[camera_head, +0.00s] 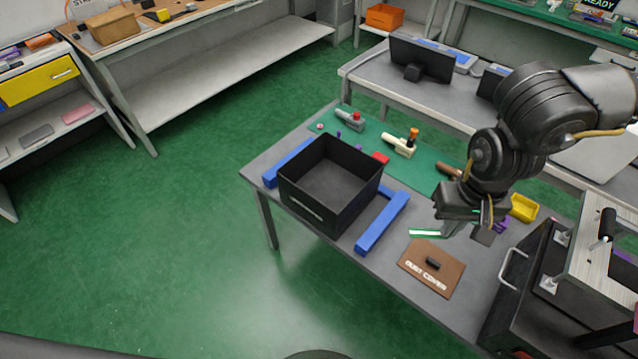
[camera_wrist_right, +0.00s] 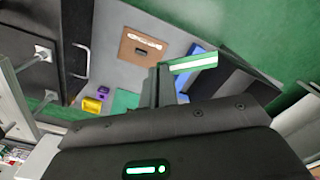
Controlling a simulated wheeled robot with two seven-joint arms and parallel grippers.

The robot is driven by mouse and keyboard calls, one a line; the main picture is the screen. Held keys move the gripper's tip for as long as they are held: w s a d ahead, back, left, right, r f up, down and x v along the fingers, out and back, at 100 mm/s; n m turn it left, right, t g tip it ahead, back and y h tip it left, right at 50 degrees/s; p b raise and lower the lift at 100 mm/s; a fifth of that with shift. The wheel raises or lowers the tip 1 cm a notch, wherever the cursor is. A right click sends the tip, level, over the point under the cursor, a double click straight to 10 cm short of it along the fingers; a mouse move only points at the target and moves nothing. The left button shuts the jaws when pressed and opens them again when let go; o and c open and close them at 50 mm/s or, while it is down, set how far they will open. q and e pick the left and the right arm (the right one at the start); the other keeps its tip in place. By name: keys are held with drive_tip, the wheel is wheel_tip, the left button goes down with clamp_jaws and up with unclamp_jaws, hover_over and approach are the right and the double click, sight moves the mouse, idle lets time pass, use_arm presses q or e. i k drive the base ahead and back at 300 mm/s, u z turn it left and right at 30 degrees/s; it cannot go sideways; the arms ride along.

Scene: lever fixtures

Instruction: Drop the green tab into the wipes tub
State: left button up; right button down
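The green tab (camera_head: 425,233) is a thin strip with a white band. My right gripper (camera_head: 450,229) is shut on one end of it, above the table, and the tab sticks out to the left. In the right wrist view the green tab (camera_wrist_right: 193,64) juts from the closed fingertips (camera_wrist_right: 160,78). No container reads as a wipes tub. An open, empty black box (camera_head: 322,213) stands left of the gripper, and a small yellow bin (camera_head: 523,208) stands to its right. I cannot tell which is the tub. My left gripper is out of view.
Blue rails (camera_head: 382,222) flank the black box on the grey table. A brown dust-cover board (camera_head: 432,267) lies below the tab. Several small parts sit on a green mat (camera_head: 375,143) behind. A black drawer unit with a handle (camera_head: 513,268) stands at right.

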sight(334, 193)
drive_tip(key=u, duration=0.55)
drive_tip(key=i, duration=1.2)
drive_tip(key=z, duration=0.7)
